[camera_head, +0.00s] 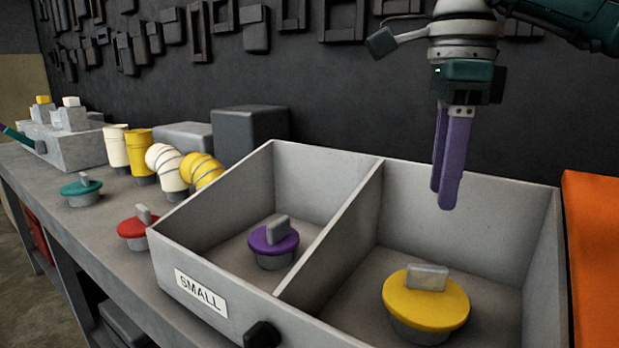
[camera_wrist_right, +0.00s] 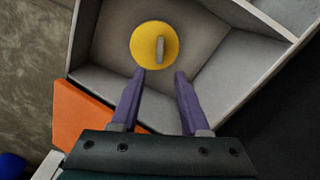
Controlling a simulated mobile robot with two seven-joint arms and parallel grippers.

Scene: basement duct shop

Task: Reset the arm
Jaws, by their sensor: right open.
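My right gripper (camera_head: 446,196) hangs fingers-down above the back of the right compartment of a grey divided bin (camera_head: 210,262). Its purple fingers are apart and empty in the right wrist view (camera_wrist_right: 160,78). A yellow round cap with a grey tab (camera_head: 427,303) lies in that right compartment, in front of and below the gripper; it also shows in the right wrist view (camera_wrist_right: 143,46). A purple cap with a grey tab (camera_head: 272,240) lies in the left compartment, behind the "SMALL" label (camera_head: 201,293). My left gripper is not in view.
On the grey bench (camera_head: 108,216) left of the bin stand a red cap (camera_head: 132,228), a teal cap (camera_head: 80,190), white and yellow duct pieces (camera_head: 139,150), and grey blocks (camera_head: 250,134). An orange panel (camera_head: 595,240) is right of the bin. A dark wall with hung shapes is behind.

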